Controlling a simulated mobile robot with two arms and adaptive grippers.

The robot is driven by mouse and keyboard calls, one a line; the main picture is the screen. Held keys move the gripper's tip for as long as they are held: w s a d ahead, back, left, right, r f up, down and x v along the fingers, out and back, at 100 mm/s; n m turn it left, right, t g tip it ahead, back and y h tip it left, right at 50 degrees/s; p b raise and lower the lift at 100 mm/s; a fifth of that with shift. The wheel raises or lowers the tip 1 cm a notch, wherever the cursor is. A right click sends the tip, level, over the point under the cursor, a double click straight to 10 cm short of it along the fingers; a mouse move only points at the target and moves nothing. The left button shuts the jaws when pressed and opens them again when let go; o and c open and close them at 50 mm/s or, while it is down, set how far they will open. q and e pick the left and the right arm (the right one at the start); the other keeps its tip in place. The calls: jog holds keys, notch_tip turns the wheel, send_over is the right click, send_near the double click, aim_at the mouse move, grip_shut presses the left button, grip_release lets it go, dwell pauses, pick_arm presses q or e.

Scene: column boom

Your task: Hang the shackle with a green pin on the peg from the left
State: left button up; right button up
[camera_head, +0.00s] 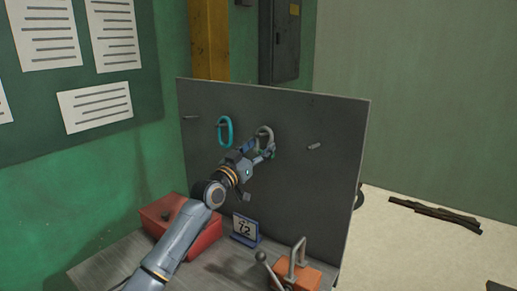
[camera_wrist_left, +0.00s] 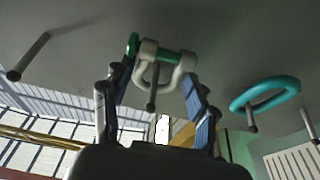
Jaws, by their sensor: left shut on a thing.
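The grey shackle (camera_head: 265,133) with a green pin is at the third peg from the left on the dark upright board. In the left wrist view the shackle (camera_wrist_left: 148,62) and its green pin (camera_wrist_left: 174,57) show between the fingers of my left gripper (camera_wrist_left: 160,95). That gripper (camera_head: 262,153) is shut on the shackle, close in front of the board. A peg (camera_wrist_left: 151,98) shows within the shackle's bow and appears to pass through it; how deep it sits is unclear. My right gripper is not in view.
A teal ring (camera_head: 224,131) hangs on the second peg from the left. The leftmost peg (camera_head: 190,118) and rightmost peg (camera_head: 314,146) are bare. Below are a red box (camera_head: 192,238), a blue-framed number sign (camera_head: 245,229) and an orange block (camera_head: 297,277) with a grey clamp.

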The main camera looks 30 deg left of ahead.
pick_arm(q)
jog(key=o, duration=1.4)
